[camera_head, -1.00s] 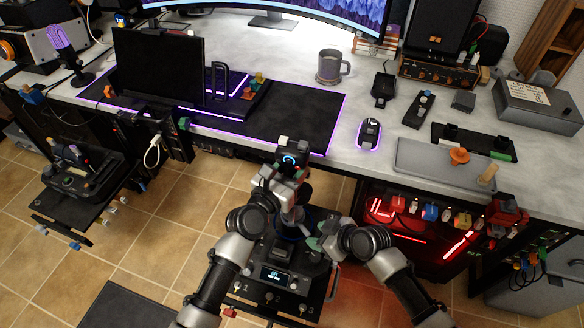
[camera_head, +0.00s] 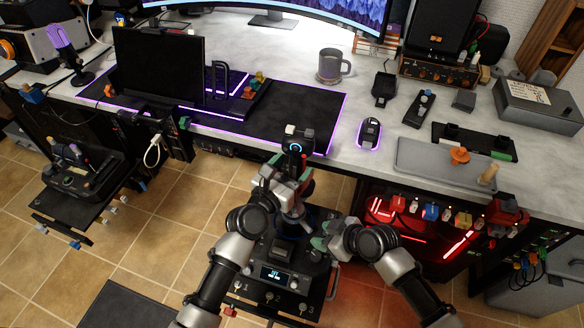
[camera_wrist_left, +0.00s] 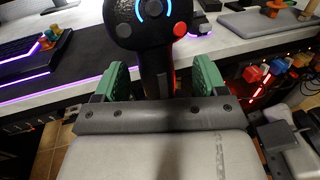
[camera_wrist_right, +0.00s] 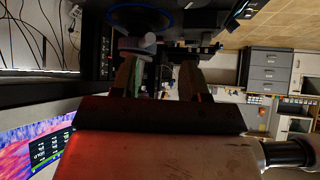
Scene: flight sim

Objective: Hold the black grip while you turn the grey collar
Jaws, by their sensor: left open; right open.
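The black grip (camera_head: 297,150), with a glowing blue ring on its head, stands on the stick base at the front of the desk. My left gripper (camera_head: 288,180) is open, with its green fingers on either side of the grip's lower part. In the left wrist view the grip (camera_wrist_left: 150,35) passes between the spread fingers (camera_wrist_left: 160,78). The grey collar (camera_head: 291,213) sits below the grip, partly hidden by my grippers. My right gripper (camera_head: 314,238) is open beside it at the right. In the right wrist view the grey collar (camera_wrist_right: 137,45) shows near the open fingertips (camera_wrist_right: 157,72).
The base has a lit display (camera_head: 273,275) and small switches below the collar. The desk edge with a black mat (camera_head: 290,105) lies just behind the grip. A mouse (camera_head: 369,133) and a grey tray (camera_head: 420,163) lie to the right.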

